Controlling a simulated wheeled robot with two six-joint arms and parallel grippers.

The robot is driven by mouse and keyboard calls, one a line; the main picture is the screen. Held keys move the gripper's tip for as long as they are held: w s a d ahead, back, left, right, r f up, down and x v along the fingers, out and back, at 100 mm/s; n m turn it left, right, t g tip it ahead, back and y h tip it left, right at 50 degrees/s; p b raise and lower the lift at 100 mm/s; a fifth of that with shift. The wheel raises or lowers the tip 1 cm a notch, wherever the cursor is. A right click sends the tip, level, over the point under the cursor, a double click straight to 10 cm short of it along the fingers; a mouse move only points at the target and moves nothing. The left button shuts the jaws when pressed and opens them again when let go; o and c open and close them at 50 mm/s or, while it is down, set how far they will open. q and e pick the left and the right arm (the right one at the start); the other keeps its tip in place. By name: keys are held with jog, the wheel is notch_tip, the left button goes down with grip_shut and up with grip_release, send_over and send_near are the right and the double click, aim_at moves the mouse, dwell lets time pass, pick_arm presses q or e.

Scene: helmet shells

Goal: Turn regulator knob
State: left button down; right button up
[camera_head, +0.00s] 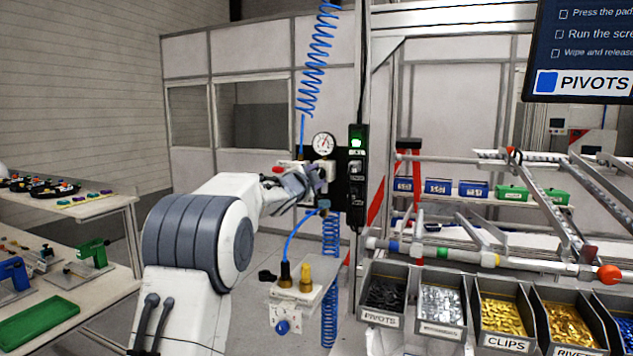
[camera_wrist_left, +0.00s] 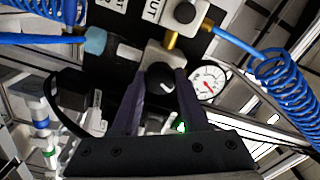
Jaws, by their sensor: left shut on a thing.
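My left gripper (camera_head: 312,180) reaches in from the left to the regulator on the dark upright panel (camera_head: 357,190). In the left wrist view, its two dark fingers (camera_wrist_left: 160,82) are shut on the round black regulator knob (camera_wrist_left: 160,74), one on each side. A small pale mark shows on the knob's face. In the head view the gripper hides the knob. The white round pressure gauge (camera_head: 323,143) with a red needle sits just above the gripper; it also shows right of the knob in the wrist view (camera_wrist_left: 207,82). My right gripper is not in view.
A coiled blue hose (camera_head: 316,60) hangs above the regulator, and a blue hose (camera_head: 292,240) runs below it to a small white unit (camera_head: 297,295). Labelled grey bins (camera_head: 382,318) stand at the lower right. A workbench (camera_head: 85,310) is at the left.

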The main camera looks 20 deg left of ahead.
pick_arm(q)
jog(key=shift+m, duration=0.5)
jog(key=shift+c, duration=2.1)
grip_release()
jog(key=s+b, duration=0.4)
jog(key=s, duration=0.6)
jog(key=shift+s+a, duration=0.25)
